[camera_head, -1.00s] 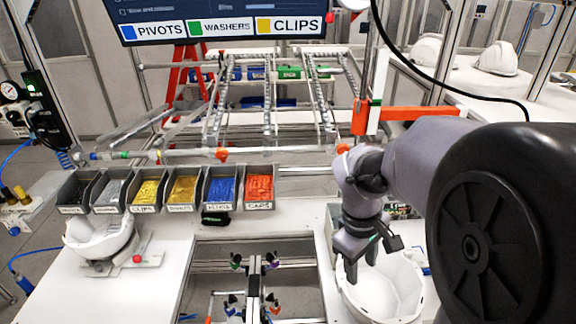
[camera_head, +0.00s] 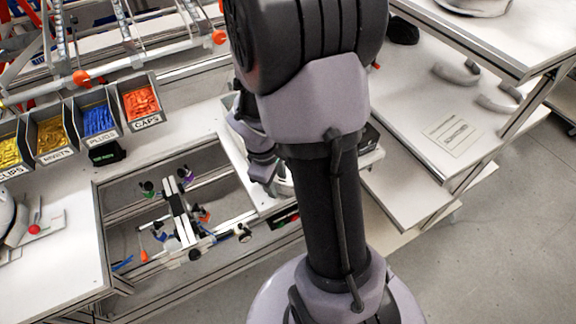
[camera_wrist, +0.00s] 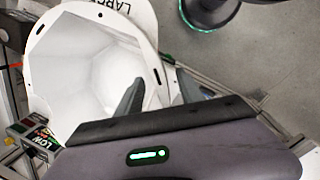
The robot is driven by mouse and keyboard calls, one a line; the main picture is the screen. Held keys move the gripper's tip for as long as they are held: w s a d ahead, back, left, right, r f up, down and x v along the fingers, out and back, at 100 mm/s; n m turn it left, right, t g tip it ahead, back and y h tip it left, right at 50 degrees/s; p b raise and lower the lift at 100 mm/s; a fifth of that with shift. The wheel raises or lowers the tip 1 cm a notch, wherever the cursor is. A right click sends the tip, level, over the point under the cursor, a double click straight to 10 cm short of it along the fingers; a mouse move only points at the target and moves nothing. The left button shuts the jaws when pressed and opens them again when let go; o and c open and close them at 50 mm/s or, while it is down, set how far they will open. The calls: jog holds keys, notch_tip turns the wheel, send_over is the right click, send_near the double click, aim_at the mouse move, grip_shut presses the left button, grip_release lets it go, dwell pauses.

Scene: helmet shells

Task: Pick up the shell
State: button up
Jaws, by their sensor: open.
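The white shell (camera_wrist: 88,62) lies with its hollow side facing the wrist camera, filling the upper left of that view. My gripper (camera_wrist: 158,76) is open. One finger appears over the hollow and the other outside the wall, with the shell's right rim between them in the picture. I cannot tell how deep the fingers are or whether they touch. In the head view my gripper (camera_head: 264,183) points down, partly behind my arm. My arm hides nearly all of the shell there.
Part bins, including orange caps (camera_head: 141,103) and blue plugs (camera_head: 99,121), stand on the left. A fixture (camera_head: 181,215) sits in the bench opening. A lower white shelf (camera_head: 440,110) is at right. Another white shell (camera_head: 8,215) is cut off at the left edge.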

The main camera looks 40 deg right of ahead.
grip_shut()
dwell(1.4)
